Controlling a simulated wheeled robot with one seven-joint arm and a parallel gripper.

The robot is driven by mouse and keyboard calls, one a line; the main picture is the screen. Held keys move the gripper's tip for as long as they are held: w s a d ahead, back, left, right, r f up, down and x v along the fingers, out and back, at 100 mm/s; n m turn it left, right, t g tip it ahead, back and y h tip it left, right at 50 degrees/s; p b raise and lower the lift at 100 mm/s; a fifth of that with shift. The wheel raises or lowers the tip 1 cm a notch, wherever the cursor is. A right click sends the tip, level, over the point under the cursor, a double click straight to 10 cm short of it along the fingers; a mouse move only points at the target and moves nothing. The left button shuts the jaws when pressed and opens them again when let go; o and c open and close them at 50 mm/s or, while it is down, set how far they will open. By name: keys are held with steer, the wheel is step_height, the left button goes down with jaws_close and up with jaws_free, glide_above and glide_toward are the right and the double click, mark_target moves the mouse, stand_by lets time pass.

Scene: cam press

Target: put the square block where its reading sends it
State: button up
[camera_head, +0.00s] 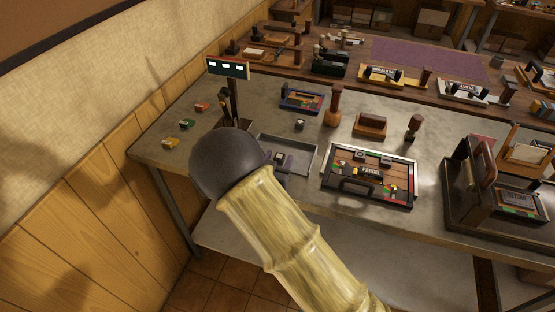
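I cannot surely pick out the square block. A small dark block with a pale top (299,124) stands on the grey table behind the shallow metal tray (312,160). Another small dark piece with a pale top (279,157) shows at the tray's left part, partly hidden by my arm. A dark green display (227,67) with three lit white fields stands on a post at the back left; I cannot read any value on it. My arm's yellow link and dark round joint cover the tray's front left. My gripper is not visible.
Orange (201,107), green (187,124) and yellow (171,142) pieces lie at the table's left. A framed parcel board (343,187), wooden-handled stamp (334,106), brown block (370,125) and dark press (462,190) stand to the right. A second bench is behind.

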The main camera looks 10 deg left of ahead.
steer(key=shift+r, duration=0.15)
steer(key=b+v, duration=0.1)
steer(key=v, duration=1.1)
steer(key=shift+w, duration=0.1)
stand_by(0.5)
